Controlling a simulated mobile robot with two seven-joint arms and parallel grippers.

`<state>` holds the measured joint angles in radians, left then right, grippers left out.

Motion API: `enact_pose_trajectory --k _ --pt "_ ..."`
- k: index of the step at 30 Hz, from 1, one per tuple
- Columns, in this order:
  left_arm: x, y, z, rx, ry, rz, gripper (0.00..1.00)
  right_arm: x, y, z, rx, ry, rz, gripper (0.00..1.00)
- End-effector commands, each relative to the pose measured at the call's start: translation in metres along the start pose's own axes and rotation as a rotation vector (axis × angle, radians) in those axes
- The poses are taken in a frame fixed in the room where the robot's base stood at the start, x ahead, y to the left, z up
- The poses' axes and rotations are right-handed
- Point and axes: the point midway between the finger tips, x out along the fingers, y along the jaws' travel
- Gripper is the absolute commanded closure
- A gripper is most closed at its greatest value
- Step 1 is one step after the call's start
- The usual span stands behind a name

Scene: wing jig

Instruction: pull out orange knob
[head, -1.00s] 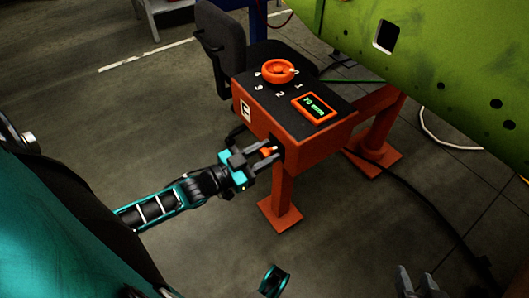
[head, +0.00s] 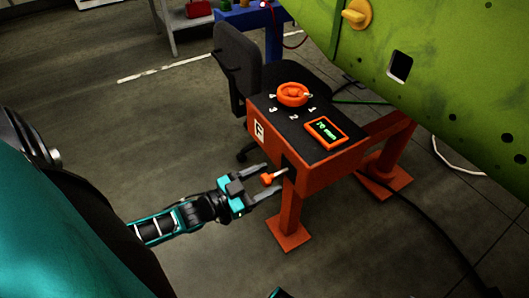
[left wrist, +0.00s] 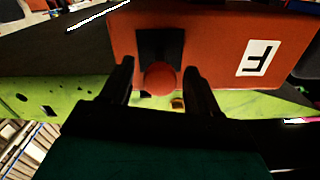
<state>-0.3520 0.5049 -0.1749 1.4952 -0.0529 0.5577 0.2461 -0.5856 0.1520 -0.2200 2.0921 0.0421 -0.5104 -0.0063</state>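The orange knob (head: 267,179) stands out from the front of the orange control box (head: 318,176) on a pale shaft. In the left wrist view the knob (left wrist: 160,77) is a round red-orange end in front of a dark panel. My left gripper (head: 271,179) is open, with one finger on each side of the knob. The left wrist view shows gaps between the knob and both fingers of the gripper (left wrist: 158,72). My right gripper does not show in either view now.
The box top carries an orange dial (head: 292,95) and a green-lit display (head: 326,132) that appears to read 70 mm. A black chair (head: 240,65) stands behind the box. The green wing (head: 450,70) is at the right. Floor to the left is clear.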

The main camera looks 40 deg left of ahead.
Motion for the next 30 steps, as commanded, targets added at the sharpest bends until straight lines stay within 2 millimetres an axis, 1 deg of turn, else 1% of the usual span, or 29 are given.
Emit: enact_pose_trajectory --k 7,11,14,18,24,27,30 --pt "0.000 0.000 -0.001 0.000 0.001 -0.001 0.39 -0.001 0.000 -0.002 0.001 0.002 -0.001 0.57" --pt "-0.011 0.000 -0.001 -0.001 -0.001 -0.001 0.39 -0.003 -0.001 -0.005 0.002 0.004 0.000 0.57" --pt "-0.029 0.000 -0.002 -0.002 -0.004 0.000 0.39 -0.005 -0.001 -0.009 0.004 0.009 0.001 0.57" --pt "-0.061 0.000 -0.002 -0.001 -0.005 0.000 0.39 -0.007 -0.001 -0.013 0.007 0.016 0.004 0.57" --pt "-0.102 0.000 -0.001 -0.001 -0.004 -0.001 0.39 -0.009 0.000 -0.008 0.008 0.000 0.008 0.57" --pt "-0.116 -0.001 -0.001 0.000 -0.002 -0.001 0.39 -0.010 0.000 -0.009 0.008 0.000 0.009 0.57" --pt "-0.125 0.000 0.000 0.000 -0.001 -0.001 0.39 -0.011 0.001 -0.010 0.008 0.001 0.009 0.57"
